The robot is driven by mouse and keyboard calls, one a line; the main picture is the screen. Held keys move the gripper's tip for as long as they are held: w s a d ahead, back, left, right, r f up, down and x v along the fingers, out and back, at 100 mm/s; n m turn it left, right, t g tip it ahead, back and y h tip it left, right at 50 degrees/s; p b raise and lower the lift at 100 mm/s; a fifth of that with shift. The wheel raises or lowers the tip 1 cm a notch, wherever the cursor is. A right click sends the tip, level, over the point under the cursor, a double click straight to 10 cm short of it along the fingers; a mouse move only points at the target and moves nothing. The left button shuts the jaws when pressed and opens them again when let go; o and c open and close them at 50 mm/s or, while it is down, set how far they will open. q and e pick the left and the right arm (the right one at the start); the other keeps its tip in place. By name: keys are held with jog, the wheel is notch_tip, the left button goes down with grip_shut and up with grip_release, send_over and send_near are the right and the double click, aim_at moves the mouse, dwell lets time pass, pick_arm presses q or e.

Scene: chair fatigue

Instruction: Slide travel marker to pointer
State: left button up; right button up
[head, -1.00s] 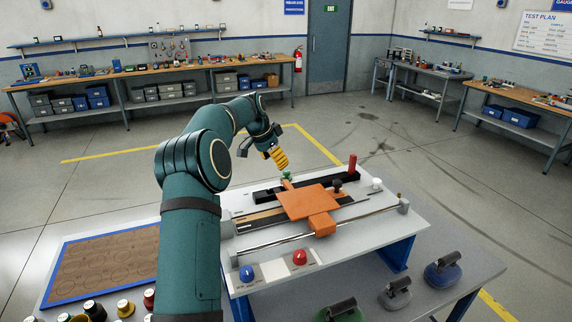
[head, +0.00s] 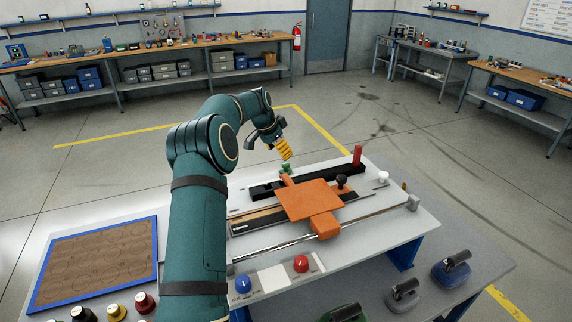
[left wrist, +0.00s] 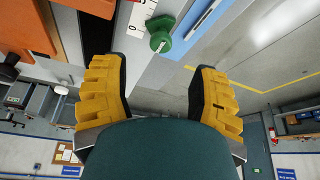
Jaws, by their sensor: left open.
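The travel marker appears to be the small green knob (head: 286,168) at the back edge of the bench fixture. In the left wrist view the green knob (left wrist: 160,34) sits beside a white numbered scale (left wrist: 136,14), near its 0 mark. An orange pointer-like arm (head: 288,180) sticks out from the orange carriage (head: 308,200) towards the scale's side. My left gripper (head: 284,149) is open, with yellow ridged fingers, just above and behind the knob. In the left wrist view the gap between its fingers (left wrist: 161,75) is empty, and the knob lies beyond the fingertips. My right gripper is out of view.
A red post (head: 357,155) stands at the fixture's back right. A dark knob (head: 341,182) stands by the carriage. Blue and red buttons (head: 301,264) are at the front. A blue-framed board (head: 95,262) lies at left. Open floor lies behind the fixture.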

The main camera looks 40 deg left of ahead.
aim_at(285, 163)
pick_arm(q)
jog(key=x, duration=0.7)
jog(key=shift+w+f+p, duration=0.2)
jog(key=shift+f+p, duration=0.1)
jog(key=shift+f, duration=0.05)
grip_shut()
